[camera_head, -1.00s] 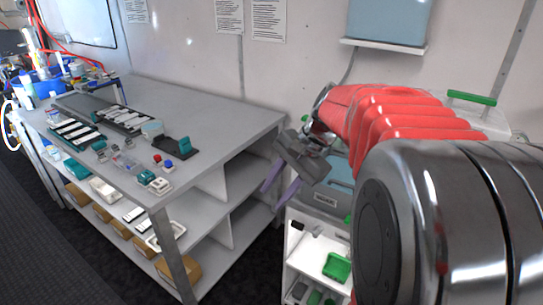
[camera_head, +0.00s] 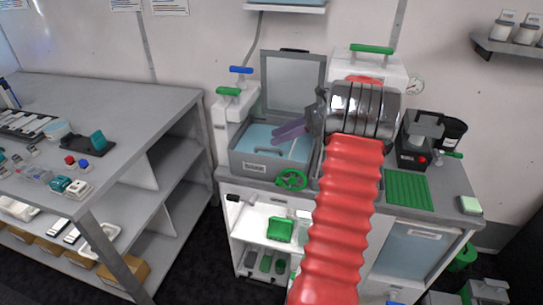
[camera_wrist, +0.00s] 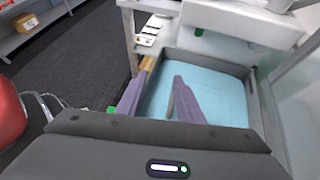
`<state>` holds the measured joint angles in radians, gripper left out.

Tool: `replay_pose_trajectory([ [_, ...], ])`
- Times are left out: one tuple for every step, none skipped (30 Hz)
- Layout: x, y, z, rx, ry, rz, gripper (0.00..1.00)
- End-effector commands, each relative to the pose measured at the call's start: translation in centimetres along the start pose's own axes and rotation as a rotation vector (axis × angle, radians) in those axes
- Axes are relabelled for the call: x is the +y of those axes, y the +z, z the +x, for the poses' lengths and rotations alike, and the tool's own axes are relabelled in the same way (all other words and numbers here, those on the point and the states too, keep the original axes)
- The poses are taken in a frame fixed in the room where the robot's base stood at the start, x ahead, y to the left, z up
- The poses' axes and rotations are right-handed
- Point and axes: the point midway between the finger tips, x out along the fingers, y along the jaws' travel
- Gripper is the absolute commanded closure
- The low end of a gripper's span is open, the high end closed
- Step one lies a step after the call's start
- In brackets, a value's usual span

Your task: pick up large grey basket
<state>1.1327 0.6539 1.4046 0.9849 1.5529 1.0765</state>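No object is clearly recognisable as the large grey basket. Grey containers (camera_head: 488,291) stand low at the bottom right of the head view, cut off by the frame edge. My gripper (camera_head: 288,131) has purple fingers and is over a grey open-topped tub (camera_head: 254,168) with a light blue inside and a raised lid. In the wrist view my gripper (camera_wrist: 152,97) has its fingers apart with nothing between them. The tub's blue inside (camera_wrist: 215,92) lies beyond the fingers. I cannot tell whether the fingers touch it.
A green handwheel (camera_head: 291,180) is on the tub's front. A green tray (camera_head: 280,230) sits on the shelf below. A black machine (camera_head: 413,150) and a green ribbed mat (camera_head: 407,189) are on the counter at right. A grey workbench (camera_head: 130,95) stands at left, with dark floor between.

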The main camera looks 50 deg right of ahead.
Motion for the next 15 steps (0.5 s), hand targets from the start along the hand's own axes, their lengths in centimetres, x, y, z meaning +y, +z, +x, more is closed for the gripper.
replay_pose_trajectory([
  [-1.0, -1.6, -1.2, -0.030, -0.020, 0.046, 0.67],
  [-1.4, -2.3, -1.8, -0.049, -0.029, 0.072, 0.67],
  [-1.9, -3.0, -2.6, -0.071, -0.040, 0.100, 0.67],
  [-2.2, -3.6, -3.1, -0.086, -0.048, 0.121, 0.67],
  [-2.5, -4.1, -3.5, -0.100, -0.054, 0.137, 0.67],
  [-2.9, -4.7, -4.1, -0.115, -0.062, 0.156, 0.67],
  [-3.0, -5.0, -4.4, -0.125, -0.065, 0.169, 0.67],
  [-3.2, -5.3, -4.7, -0.133, -0.069, 0.177, 0.67],
  [-3.3, -5.5, -4.9, -0.141, -0.072, 0.185, 0.67],
  [-3.4, -5.6, -5.1, -0.145, -0.074, 0.190, 0.67],
  [-3.4, -5.7, -5.2, -0.147, -0.076, 0.193, 0.67],
  [-3.4, -5.7, -5.2, -0.149, -0.076, 0.196, 0.67],
  [-3.4, -5.7, -5.2, -0.149, -0.076, 0.196, 0.67],
  [-3.4, -5.7, -5.2, -0.149, -0.076, 0.196, 0.67],
  [-3.4, -5.7, -5.2, -0.149, -0.076, 0.195, 0.67],
])
